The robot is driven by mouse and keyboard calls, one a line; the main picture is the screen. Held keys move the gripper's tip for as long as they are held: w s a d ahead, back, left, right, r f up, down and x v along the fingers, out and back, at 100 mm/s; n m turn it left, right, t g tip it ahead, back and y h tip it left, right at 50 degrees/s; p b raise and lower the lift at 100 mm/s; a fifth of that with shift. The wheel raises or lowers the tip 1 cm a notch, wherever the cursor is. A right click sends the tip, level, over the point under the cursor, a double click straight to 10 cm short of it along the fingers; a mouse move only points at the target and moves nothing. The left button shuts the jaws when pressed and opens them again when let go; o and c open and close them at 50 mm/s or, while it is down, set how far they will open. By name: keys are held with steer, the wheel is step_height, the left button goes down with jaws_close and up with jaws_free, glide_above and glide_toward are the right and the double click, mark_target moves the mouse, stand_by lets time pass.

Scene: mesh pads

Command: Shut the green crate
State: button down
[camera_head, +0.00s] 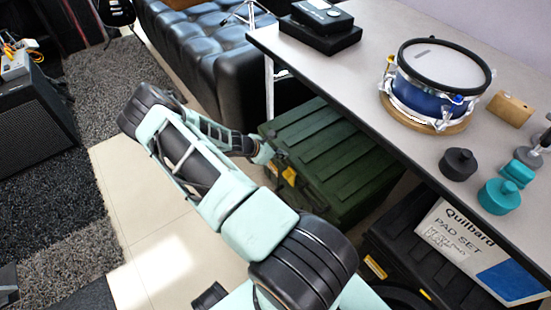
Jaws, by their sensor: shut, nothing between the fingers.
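The green crate (335,160) stands on the floor under the grey table. Its ribbed lid lies over the top and looks down or nearly down; I cannot tell whether it is fully closed. A yellow label or latch shows on its front. My gripper (268,156) is at the crate's front left, by the lid's edge. It is small in view and partly hidden by my own arm. It looks shut and holds nothing; I cannot tell whether it touches the crate.
The grey table (350,85) overhangs the crate and carries a blue drum (437,83) and small black and teal items. A black case with a Pad Set box (478,250) sits right of the crate. A black sofa (215,60) stands behind. Tiled floor is clear at left.

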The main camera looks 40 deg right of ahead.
mark_target(292, 152)
steer(key=shift+s+d, duration=0.15)
steer(key=shift+d, duration=0.9)
steer(key=shift+s+d, duration=0.1)
steer(key=shift+d, duration=0.9)
steer(key=shift+a, duration=0.1)
steer(key=shift+w+a, duration=0.1)
steer(key=shift+a, duration=0.25)
steer(key=a+f+p+v, duration=0.1)
steer(key=p+v, duration=0.2)
steer(key=v, duration=0.9)
steer(key=shift+w+a+f, duration=0.15)
steer(key=shift+a+f, duration=0.05)
steer(key=shift+a, duration=0.25)
steer(key=shift+r, duration=0.1)
